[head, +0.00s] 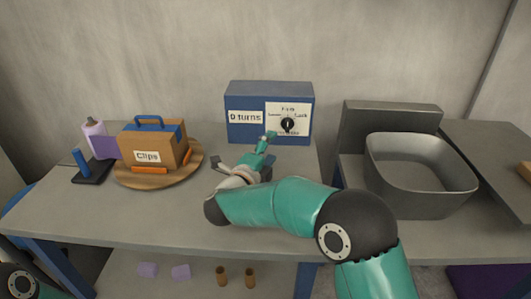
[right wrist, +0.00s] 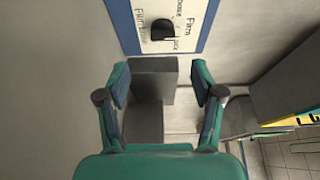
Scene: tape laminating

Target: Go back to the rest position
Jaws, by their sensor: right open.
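My right gripper (head: 265,146) is open in front of the blue box with the dial, its arm reaching in from the lower right. In the right wrist view my right gripper (right wrist: 162,88) shows two fingers spread apart with nothing held between them. The blue box (head: 240,98) carries a label reading "0 turns" and a white panel with a black knob (head: 288,124). The knob (right wrist: 162,30) lies beyond the fingertips in the wrist view, apart from them. A bit of my left arm shows at the lower left; my left gripper is out of view.
A cardboard box labelled "Clips" (head: 148,156) stands on a round wooden board (head: 190,172) at left. A grey basin (head: 420,190) is at right. Small purple and brown pieces lie on a lower shelf.

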